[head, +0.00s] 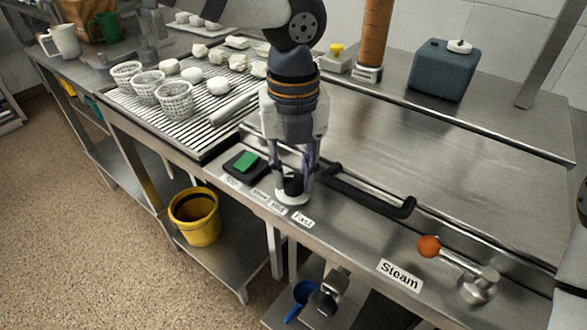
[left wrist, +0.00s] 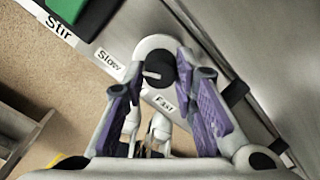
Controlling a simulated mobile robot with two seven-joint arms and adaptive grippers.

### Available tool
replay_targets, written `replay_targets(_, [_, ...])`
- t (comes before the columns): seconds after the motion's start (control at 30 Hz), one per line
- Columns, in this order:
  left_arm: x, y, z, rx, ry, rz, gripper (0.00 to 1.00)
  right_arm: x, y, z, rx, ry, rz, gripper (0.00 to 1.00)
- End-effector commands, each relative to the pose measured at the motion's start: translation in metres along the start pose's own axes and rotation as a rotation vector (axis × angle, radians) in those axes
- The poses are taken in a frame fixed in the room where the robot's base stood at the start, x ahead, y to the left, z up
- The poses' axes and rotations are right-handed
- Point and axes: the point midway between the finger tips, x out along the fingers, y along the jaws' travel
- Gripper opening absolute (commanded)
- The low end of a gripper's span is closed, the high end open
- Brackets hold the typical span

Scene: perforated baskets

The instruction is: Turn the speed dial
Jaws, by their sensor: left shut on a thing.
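The speed dial (head: 293,186) is a black round knob on a white disc at the front edge of the steel counter. In the left wrist view the knob (left wrist: 160,69) shows a short white pointer line directed to picture left. My left gripper (head: 296,172) points down at the dial. Its purple-padded fingers (left wrist: 159,74) are shut on the knob from both sides. My right gripper is not in view.
A green button (head: 247,161) marked "Stir" is left of the dial. A black handle (head: 370,193) is close on the right, then an orange-knobbed steam lever (head: 430,246). White baskets (head: 175,98) stand on the rack behind left. A yellow bucket (head: 196,216) is below.

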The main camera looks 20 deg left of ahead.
Motion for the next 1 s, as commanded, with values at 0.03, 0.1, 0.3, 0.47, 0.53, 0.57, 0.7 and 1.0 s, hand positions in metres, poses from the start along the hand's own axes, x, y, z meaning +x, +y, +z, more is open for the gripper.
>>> replay_targets(0.03, [0.0, 0.0, 0.0, -0.004, -0.001, 0.0, 0.0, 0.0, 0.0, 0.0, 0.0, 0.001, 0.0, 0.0])
replay_targets(0.1, [-0.001, 0.0, 0.0, -0.017, -0.001, 0.0, 0.0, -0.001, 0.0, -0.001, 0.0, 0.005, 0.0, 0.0])
replay_targets(0.3, [-0.002, 0.0, 0.0, -0.102, -0.003, 0.0, 0.0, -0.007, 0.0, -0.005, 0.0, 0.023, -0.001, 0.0])
replay_targets(0.47, [-0.002, 0.0, 0.0, -0.229, -0.004, 0.0, 0.0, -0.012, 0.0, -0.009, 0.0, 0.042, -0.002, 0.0])
replay_targets(0.53, [-0.002, 0.0, 0.0, -0.294, -0.003, 0.0, 0.0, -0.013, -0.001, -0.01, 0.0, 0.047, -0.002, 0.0])
replay_targets(0.57, [-0.002, 0.0, 0.0, -0.323, -0.002, 0.0, 0.0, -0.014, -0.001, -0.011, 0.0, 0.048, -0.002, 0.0])
replay_targets(0.7, [-0.001, 0.0, 0.0, -0.457, -0.001, 0.001, 0.0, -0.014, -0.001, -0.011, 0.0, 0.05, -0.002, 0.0])
replay_targets(1.0, [0.0, 0.0, 0.0, -0.742, 0.0, 0.001, 0.0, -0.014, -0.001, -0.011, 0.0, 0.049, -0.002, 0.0])
